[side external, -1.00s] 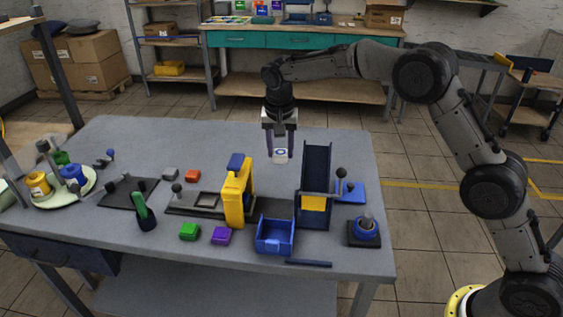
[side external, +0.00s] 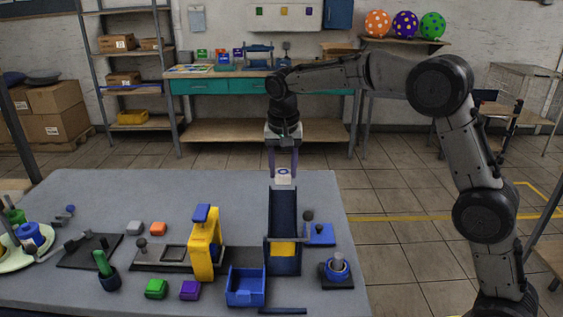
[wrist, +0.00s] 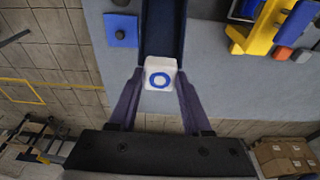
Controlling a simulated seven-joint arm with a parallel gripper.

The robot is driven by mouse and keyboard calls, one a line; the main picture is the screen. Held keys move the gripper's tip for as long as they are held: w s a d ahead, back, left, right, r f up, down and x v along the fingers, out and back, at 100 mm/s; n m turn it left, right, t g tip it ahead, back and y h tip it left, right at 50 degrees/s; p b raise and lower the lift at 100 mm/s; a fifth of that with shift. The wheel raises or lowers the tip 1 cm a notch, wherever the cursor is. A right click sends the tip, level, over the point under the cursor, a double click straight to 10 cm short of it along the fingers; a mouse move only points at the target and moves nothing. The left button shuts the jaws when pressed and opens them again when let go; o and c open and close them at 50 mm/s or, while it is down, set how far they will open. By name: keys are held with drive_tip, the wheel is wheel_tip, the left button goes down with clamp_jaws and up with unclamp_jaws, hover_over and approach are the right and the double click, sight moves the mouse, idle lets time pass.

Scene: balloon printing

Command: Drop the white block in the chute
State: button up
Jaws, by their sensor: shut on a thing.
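My gripper (side external: 283,172) is shut on the white block (side external: 284,179), which has a blue ring on its face. The block also shows between the fingers in the wrist view (wrist: 160,73). The dark blue chute (side external: 283,215) stands upright on the table, with a yellow patch low on its front. In the side view the block is at the top end of the chute, seemingly just above or behind it. In the wrist view the chute's channel (wrist: 163,30) begins right at the block's edge. I cannot tell whether block and chute touch.
A blue bin (side external: 246,288) and a yellow press (side external: 205,245) stand left of the chute's foot. Green (side external: 156,289) and purple (side external: 190,290) blocks lie in front.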

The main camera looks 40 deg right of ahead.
drive_tip(key=shift+f, duration=2.05)
drive_tip(key=o, duration=1.2)
drive_tip(key=shift+r, duration=0.1)
wheel_tip(320, 180, up, 13)
drive_tip(key=s+a, duration=0.2)
drive_tip(key=shift+r, duration=0.2)
